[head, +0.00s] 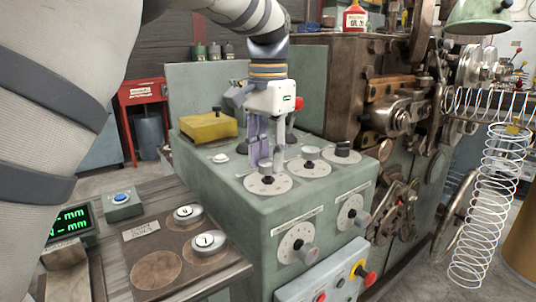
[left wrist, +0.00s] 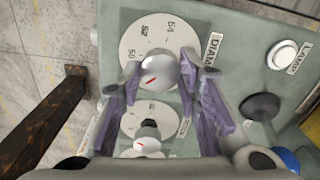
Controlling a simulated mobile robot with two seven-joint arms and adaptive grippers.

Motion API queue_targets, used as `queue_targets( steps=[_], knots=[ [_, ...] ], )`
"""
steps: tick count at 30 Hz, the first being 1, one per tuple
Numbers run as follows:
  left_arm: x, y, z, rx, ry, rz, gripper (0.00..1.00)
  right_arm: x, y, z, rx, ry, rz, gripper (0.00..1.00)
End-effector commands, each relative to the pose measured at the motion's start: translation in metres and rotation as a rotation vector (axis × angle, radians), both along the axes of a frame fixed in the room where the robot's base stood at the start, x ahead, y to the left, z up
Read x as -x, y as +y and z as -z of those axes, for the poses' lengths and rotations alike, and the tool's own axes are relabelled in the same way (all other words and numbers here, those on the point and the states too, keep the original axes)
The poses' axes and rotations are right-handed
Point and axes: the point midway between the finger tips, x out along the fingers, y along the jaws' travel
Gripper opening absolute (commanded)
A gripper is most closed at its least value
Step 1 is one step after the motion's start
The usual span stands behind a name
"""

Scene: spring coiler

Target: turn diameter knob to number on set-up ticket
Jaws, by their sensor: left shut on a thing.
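My left gripper (head: 266,158) comes down from above onto the nearest-left dial on top of the green machine box. In the left wrist view, its purple fingers (left wrist: 161,72) stand on both sides of a round silver knob (left wrist: 160,75) with a red pointer line. This diameter knob sits on a white dial plate (left wrist: 140,38) with numbers such as 50 and 54, beside a partly hidden label (left wrist: 212,48) starting "DIAM". The fingers are shut on the knob. The dial plate also shows in the head view (head: 268,186). I cannot make out a readable set-up ticket. My right gripper is not in view.
Other dials stand close by on the box top (head: 311,168) and front (head: 297,244). A yellow block (head: 208,126) lies at the back left of the top. A control box with a red button (head: 367,277) is below. A coiled spring (head: 490,205) hangs at right.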

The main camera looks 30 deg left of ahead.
Motion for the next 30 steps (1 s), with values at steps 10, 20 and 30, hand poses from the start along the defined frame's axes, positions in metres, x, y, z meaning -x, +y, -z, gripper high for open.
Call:
queue_targets(
  steps=[10,20,30],
  knots=[
    [0.0000,0.0002,0.0003,-0.001,0.001,-0.326,0.03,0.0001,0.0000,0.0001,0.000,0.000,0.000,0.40],
    [0.0000,0.0001,0.0002,-0.001,0.000,-0.632,0.03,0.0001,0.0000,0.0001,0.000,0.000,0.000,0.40],
    [0.0000,0.0001,0.0002,0.000,0.000,-0.875,0.03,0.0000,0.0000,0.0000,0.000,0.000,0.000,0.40]
  ],
)
